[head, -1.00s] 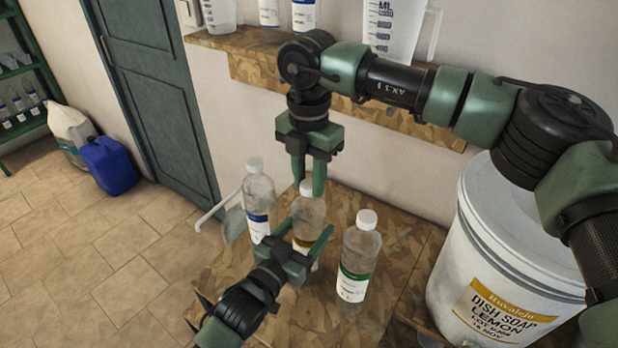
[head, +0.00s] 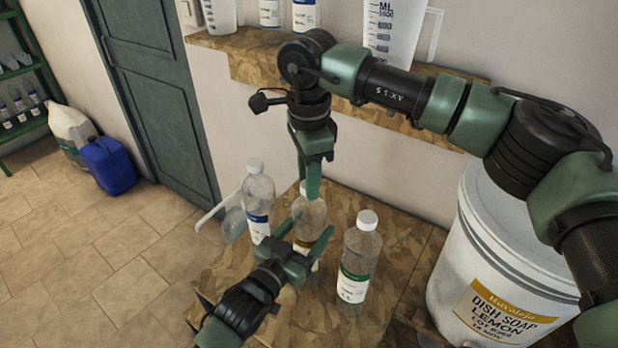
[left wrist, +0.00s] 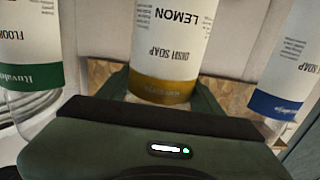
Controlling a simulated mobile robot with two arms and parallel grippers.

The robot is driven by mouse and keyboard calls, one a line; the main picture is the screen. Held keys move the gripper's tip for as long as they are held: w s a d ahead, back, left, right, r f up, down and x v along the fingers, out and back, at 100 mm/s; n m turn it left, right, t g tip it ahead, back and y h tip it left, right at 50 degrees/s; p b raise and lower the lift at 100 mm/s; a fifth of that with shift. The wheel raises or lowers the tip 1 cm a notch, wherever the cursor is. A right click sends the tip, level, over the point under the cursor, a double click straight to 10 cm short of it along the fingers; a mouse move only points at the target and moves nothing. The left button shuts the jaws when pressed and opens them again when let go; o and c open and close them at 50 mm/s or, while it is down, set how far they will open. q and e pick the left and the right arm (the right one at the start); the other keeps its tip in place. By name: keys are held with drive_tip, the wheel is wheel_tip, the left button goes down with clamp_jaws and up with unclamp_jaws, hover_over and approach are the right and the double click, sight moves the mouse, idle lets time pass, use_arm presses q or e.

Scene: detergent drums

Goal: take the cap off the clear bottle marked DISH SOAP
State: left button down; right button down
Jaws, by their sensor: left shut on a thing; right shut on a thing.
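The clear dish soap bottle (head: 311,214), with a yellow-banded label, stands upright in the middle of the wooden surface. In the left wrist view its label (left wrist: 172,45) appears upside down and reads DISH SOAP and LEMON. My left gripper (head: 303,240) is shut around the bottle's body, one finger on each side. My right gripper (head: 309,190) points straight down from above and is shut on the cap at the bottle's top. The fingers hide most of the cap, so I cannot tell whether it is loose.
A blue-labelled bottle (head: 258,200) stands close on the left, a green-labelled bottle (head: 358,262) on the right. A white dish soap drum (head: 480,240) stands at right. A shelf (head: 250,60) with jugs and bottles is on the wall behind. A blue canister (head: 109,166) is on the floor.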

drive_tip(key=n, duration=0.7)
drive_tip(key=shift+n, duration=0.3)
drive_tip(key=n, duration=0.4)
drive_tip(key=shift+n, duration=0.3)
drive_tip(key=n, duration=0.4)
drive_tip(key=shift+r, duration=0.2)
drive_tip(key=shift+r, duration=0.95)
drive_tip(key=shift+r, duration=2.05)
use_arm(q)
drive_tip(key=shift+c, duration=1)
unclamp_jaws()
